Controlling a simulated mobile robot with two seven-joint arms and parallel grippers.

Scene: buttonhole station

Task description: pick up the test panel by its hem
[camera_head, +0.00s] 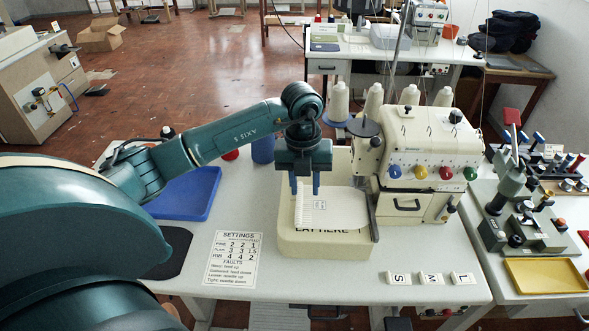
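I cannot tell for sure which edge is the hem. My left gripper (305,188) points down over the panel's left back part. Its two blue fingers are apart with nothing visible between them. I cannot tell if the fingertips touch the panel. My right gripper is not in view.
A cream sewing machine (428,150) with coloured dials stands right of the box, close to it. Thread cones (373,100) stand behind. A blue tray (186,194) and a settings card (231,258) lie to the left. S, M and L blocks (430,279) sit at the front right.

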